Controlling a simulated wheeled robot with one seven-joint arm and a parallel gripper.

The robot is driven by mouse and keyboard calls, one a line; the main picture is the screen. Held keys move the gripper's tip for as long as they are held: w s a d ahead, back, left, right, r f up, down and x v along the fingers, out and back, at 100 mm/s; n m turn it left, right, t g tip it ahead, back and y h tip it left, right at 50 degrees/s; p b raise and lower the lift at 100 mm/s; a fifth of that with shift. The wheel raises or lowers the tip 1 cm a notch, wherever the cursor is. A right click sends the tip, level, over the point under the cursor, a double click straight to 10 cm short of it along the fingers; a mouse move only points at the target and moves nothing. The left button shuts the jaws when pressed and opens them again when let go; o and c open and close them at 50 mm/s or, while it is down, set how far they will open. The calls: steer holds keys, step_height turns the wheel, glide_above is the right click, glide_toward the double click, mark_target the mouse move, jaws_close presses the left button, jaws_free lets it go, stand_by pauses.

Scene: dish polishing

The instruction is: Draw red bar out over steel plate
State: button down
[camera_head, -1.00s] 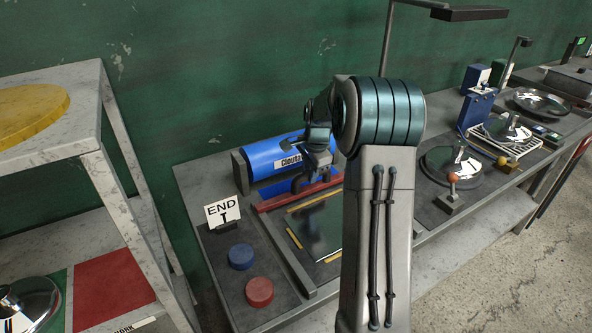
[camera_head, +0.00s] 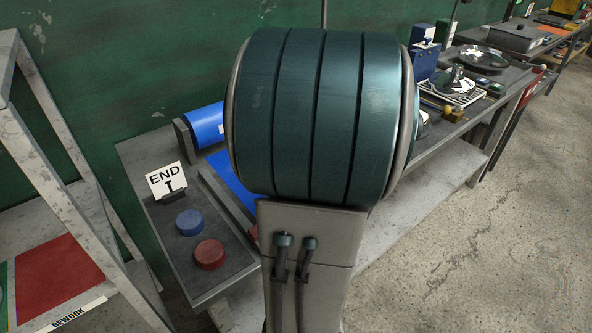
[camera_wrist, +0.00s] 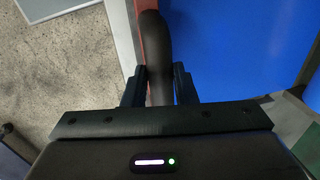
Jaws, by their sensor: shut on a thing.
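My gripper (camera_wrist: 157,88) is shut on a dark rounded handle (camera_wrist: 157,45) in the wrist view. The handle is on the red bar (camera_wrist: 139,38), a narrow strip running up the picture beside it. Blue film (camera_wrist: 235,50) spreads flat to the right of the bar. In the head view the blue film (camera_head: 228,172) stretches from the blue roll (camera_head: 206,124) toward the front of the bench. A bit of the red bar shows beside my arm (camera_head: 253,232). My arm hides my gripper there. The steel plate is not visible; film and my arm cover its place.
The END sign (camera_head: 167,181), a blue button (camera_head: 189,222) and a red button (camera_head: 210,254) stand left of the film. A grey rail (camera_head: 222,193) runs along the film's left side. A shelf (camera_head: 60,180) stands at far left; concrete floor lies in front.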

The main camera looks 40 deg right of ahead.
steer(key=shift+s, duration=0.5)
steer(key=c, duration=1.2)
jaws_free()
steer(key=shift+o, duration=0.2)
steer(key=shift+r, duration=0.1)
step_height(320, 180, up, 13)
steer(key=s, duration=0.2)
steer(key=shift+s+a+r+p, duration=0.2)
steer(key=shift+s+p, duration=0.1)
